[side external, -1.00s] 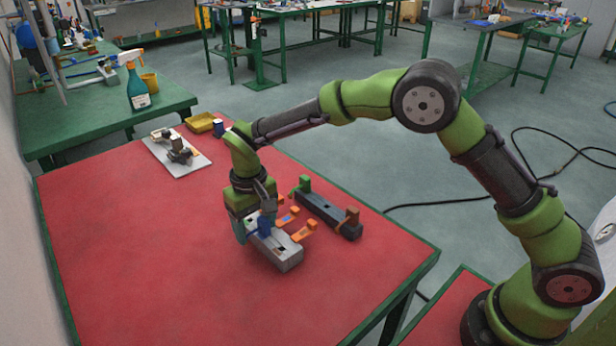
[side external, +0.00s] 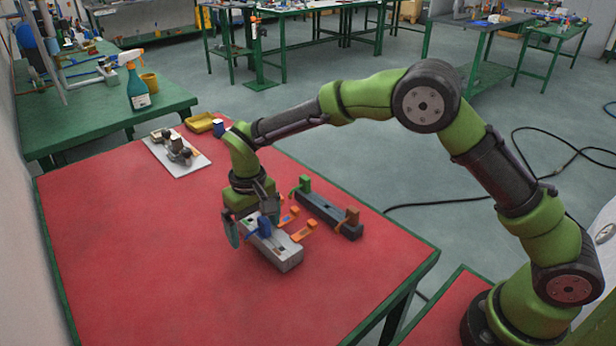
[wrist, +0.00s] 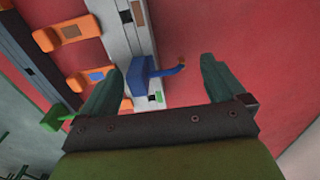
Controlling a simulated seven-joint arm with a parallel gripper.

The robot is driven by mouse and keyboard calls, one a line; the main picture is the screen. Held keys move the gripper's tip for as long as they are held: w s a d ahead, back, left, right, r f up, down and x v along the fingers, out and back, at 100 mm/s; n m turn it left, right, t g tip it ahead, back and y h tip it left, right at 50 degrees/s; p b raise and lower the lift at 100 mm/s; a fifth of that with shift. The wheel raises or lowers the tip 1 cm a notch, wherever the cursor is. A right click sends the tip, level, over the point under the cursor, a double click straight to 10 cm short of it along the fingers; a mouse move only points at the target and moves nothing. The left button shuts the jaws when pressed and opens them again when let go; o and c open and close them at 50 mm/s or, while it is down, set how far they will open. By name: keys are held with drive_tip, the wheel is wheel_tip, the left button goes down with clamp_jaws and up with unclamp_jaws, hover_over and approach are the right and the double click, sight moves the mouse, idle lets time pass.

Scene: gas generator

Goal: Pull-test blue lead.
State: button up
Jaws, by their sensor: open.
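The blue lead (side external: 265,226) stands on a light grey block (side external: 287,257) on the red table. In the wrist view the blue lead (wrist: 145,76) shows a blue body at the grey block (wrist: 121,38), with a curved blue tail ending in an orange-brown tip.
Orange pieces (side external: 304,232) lie between the grey block and a dark bar (side external: 328,215) with green and brown ends. A white plate with parts (side external: 177,153), a yellow tray (side external: 200,122) and a spray bottle (side external: 137,88) stand farther back. The table's left and front are clear.

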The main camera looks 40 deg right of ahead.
drive_tip(key=shift+r, duration=3.5)
drive_tip(key=shift+w, duration=0.1)
drive_tip(key=s+d+r+m+t, duration=0.1)
drive_tip(key=s+d+r, duration=0.3)
drive_tip(key=s, duration=0.4)
drive_tip(key=s+d+r+m+t+y, duration=0.1)
drive_tip(key=s+d+r+t, duration=0.2)
drive_tip(key=s+d, duration=0.4)
drive_tip(key=s+d+r+m+t+y, duration=0.1)
drive_tip(key=s+d+r+m+t, duration=0.1)
drive_tip(key=s+d+r, duration=0.3)
drive_tip(key=s+t, duration=0.1)
drive_tip(key=s, duration=0.3)
drive_tip(key=shift+s+d, duration=0.25)
drive_tip(key=shift+s, duration=0.1)
